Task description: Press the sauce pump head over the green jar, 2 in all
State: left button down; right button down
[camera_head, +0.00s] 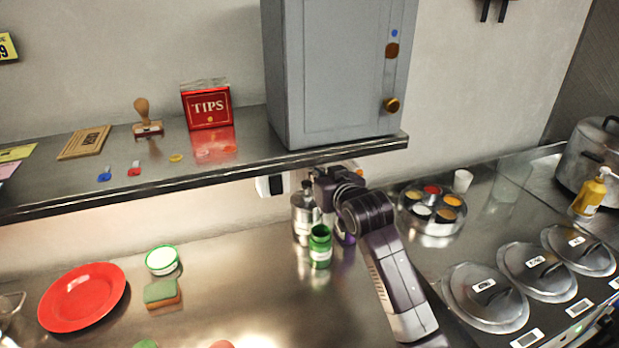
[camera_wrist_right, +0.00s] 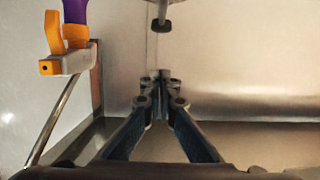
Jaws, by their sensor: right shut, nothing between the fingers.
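The green jar (camera_head: 320,248) stands open on the steel counter, in front of a metal pump canister (camera_head: 303,215). My right gripper (camera_head: 311,182) is above and just behind the jar, at the top of the canister. It hides most of the pump head, so contact cannot be told. In the right wrist view my right gripper (camera_wrist_right: 161,84) has its fingers together with nothing between them. A dark-tipped metal piece (camera_wrist_right: 162,23), perhaps the pump spout, shows beyond the fingertips at the top. My left gripper is not in view.
A shelf (camera_head: 240,172) with a grey cabinet (camera_head: 335,75) overhangs the back. A purple item (camera_head: 345,236) stands right of the jar, partly behind my arm. A round spice tin (camera_head: 432,215) and lidded pots (camera_head: 485,297) are to the right.

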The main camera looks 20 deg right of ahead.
aim_at(309, 189)
jog(key=p+x, duration=0.1)
jog(key=x, duration=0.2)
jog(key=shift+w, duration=0.4)
jog(key=f, duration=0.1)
jog(key=f+p, duration=0.1)
jog(key=f, duration=0.1)
jog(key=shift+w+f, duration=0.1)
jog(key=shift+w, duration=0.15)
jog(key=shift+s+f, duration=0.1)
jog(key=shift+f, duration=0.45)
